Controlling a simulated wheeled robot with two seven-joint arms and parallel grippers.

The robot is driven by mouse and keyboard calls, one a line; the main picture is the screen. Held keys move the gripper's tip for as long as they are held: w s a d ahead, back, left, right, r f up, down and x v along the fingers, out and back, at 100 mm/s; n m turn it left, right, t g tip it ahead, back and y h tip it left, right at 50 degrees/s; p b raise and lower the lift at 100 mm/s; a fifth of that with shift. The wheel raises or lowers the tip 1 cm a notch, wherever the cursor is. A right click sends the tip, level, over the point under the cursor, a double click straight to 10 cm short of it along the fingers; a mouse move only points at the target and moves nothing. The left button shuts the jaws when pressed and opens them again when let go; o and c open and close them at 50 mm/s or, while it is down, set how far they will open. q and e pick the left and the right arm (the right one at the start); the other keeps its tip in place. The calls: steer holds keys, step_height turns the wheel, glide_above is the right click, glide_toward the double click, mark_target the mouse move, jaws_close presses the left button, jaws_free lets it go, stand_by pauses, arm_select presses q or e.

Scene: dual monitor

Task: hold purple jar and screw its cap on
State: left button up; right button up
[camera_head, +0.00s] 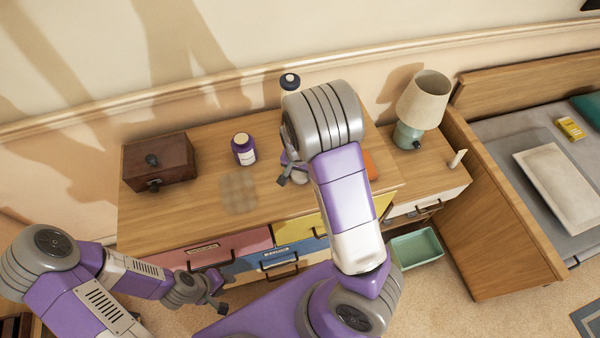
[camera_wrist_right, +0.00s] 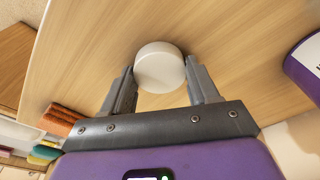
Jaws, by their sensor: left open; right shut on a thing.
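The purple jar (camera_head: 247,158) stands upright on the wooden dresser top, with a pale label and a light top. Part of it shows at the right edge of the right wrist view (camera_wrist_right: 304,75). My right gripper (camera_head: 283,170) is to the right of the jar, apart from it. In the right wrist view it is shut on a round white cap (camera_wrist_right: 160,66), held between its two fingers over the wood. The arm hides most of the cap in the head view. My left gripper (camera_head: 217,299) is open and empty, low in front of the dresser drawers.
A dark wooden box (camera_head: 175,160) stands on the dresser's left. A dark-capped bottle (camera_head: 289,82) is behind my right arm. A lamp (camera_head: 422,100) is to the right. An orange item (camera_head: 369,164) lies beside my right arm. The dresser top (camera_head: 190,208) is clear in front of the jar.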

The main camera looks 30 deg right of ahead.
mark_target(300, 173)
step_height(300, 173, up, 10)
steer(key=p, duration=0.3)
stand_by(0.4)
steer(key=s+a+f+n+y, duration=0.1)
steer(key=s+a+f+n, duration=0.1)
steer(key=a+n, duration=0.6)
steer(key=shift+s+a+f+n, duration=0.2)
steer(key=shift+f+n, duration=0.2)
steer(key=shift+n, duration=0.3)
